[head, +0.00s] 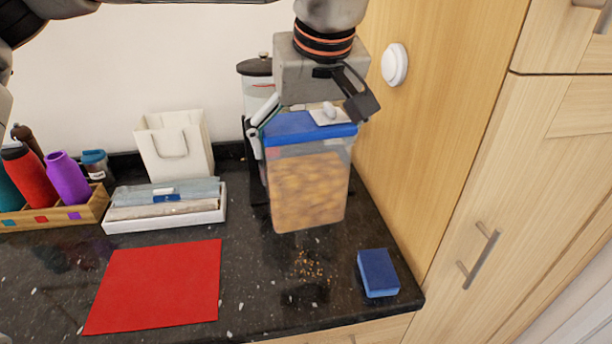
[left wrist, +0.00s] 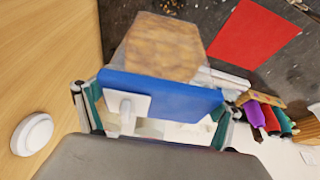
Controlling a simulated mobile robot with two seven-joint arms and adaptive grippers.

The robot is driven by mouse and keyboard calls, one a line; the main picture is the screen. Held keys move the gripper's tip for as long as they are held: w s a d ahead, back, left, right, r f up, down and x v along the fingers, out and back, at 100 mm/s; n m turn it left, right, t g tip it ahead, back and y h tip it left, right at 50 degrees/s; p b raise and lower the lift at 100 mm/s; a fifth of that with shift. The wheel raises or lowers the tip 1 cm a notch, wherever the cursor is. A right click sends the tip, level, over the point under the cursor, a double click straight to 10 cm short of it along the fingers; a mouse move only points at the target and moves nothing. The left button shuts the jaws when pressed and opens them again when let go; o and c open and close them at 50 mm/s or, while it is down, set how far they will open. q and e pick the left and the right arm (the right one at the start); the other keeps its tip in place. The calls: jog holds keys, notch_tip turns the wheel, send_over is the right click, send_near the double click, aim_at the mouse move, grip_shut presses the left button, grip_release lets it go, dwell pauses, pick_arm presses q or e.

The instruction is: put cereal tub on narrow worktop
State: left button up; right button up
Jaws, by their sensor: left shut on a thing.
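The cereal tub (head: 307,188) is a clear box with a blue lid and tan cereal inside. In the head view my left gripper (head: 308,125) comes from above and is shut on the tub around its lid. The tub is upright or nearly so, and seems held above the dark worktop (head: 255,295). In the left wrist view the tub (left wrist: 163,48) hangs between the fingers of the gripper (left wrist: 155,108), its blue lid nearest the camera. My right gripper is not in view.
A red mat (head: 155,285) lies at left front. A blue sponge (head: 377,273) and crumbs (head: 308,265) lie at right front. A white tray (head: 166,215), a paper bag (head: 175,147), a bottle crate (head: 60,215) and a dark-lidded canister (head: 256,85) stand behind. A wooden cabinet panel (head: 430,120) bounds the right.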

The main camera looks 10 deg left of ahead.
aim_at(305, 119)
pick_arm(q)
notch_tip(305, 119, up, 5)
jog(key=shift+r, duration=0.1)
jog(key=shift+w+r+p, duration=0.15)
jog(key=shift+r+p, duration=0.15)
jog(key=shift+r, duration=0.3)
jog(key=w+m+h+p, duration=0.3)
jog(key=w+m+h, duration=0.1)
jog(key=w+m, duration=0.6)
notch_tip(305, 119, down, 20)
jog(key=w, duration=0.1)
jog(key=shift+w+a+r, duration=0.2)
jog(key=shift+a+r, duration=0.05)
jog(key=shift+a, duration=0.05)
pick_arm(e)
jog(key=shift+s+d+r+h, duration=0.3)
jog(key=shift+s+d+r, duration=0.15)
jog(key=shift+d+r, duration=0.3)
pick_arm(q)
jog(key=o, duration=1.8)
jog(key=shift+f, duration=0.2)
jog(key=shift+c, duration=0.2)
jog(key=shift+s, duration=0.1)
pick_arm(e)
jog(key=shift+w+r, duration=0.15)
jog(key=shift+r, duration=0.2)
